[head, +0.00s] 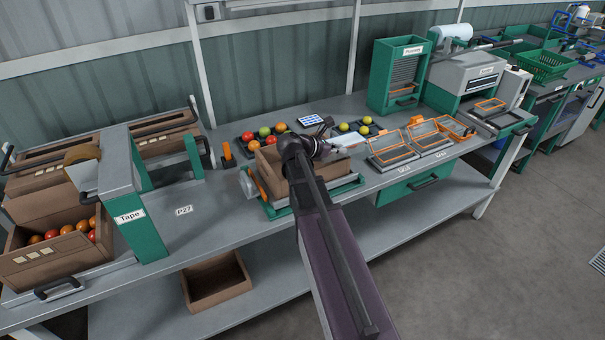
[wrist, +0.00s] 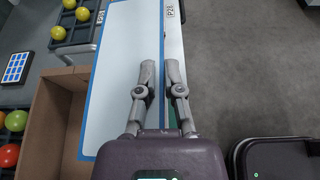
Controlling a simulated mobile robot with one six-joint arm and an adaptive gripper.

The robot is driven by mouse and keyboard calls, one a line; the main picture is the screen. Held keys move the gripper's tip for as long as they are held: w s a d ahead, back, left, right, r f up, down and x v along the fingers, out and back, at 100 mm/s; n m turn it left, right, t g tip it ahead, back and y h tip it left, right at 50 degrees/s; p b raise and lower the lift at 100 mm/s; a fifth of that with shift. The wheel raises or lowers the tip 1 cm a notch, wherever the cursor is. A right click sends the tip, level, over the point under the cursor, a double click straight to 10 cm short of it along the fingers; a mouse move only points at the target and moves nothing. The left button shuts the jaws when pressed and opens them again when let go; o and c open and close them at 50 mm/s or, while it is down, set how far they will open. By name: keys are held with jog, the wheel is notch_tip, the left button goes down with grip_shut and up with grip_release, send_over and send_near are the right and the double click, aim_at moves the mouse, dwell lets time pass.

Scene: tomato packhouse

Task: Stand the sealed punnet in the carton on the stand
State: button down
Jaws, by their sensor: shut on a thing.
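The sealed punnet (wrist: 125,60), pale with a blue-edged film top, is in my gripper (wrist: 160,75), whose two fingers are shut on its right side in the wrist view. In the head view the punnet (head: 347,139) shows as a small pale shape beyond my gripper (head: 327,148). The open brown carton (head: 270,165) sits tilted on the stand (head: 345,190) at the bench front, partly hidden by my arm. In the wrist view the carton (wrist: 45,125) lies left of and below the punnet, which overlaps its edge. I cannot see the carton's floor fully.
Trays of tomatoes (head: 262,136) and a dark keypad panel (head: 311,120) lie behind the carton. Orange-framed fixtures (head: 390,147) stand to the right. The tape machine (head: 128,205) and a tomato carton (head: 55,265) are left.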

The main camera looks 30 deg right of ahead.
jog(key=shift+w+d, duration=0.1)
jog(key=shift+d, duration=0.35)
jog(key=shift+a, duration=0.1)
jog(key=w+a+f+b, duration=0.1)
jog(key=w+a, duration=0.8)
jog(key=w, duration=0.2)
jog(key=shift+a+f, duration=0.2)
jog(key=shift+a, duration=0.1)
jog(key=f+b, duration=0.2)
jog(key=w+a+f+b, duration=0.1)
jog(key=b, duration=0.1)
jog(key=shift+f, duration=0.35)
jog(key=shift+f+b, duration=0.6)
jog(key=shift+b, duration=0.05)
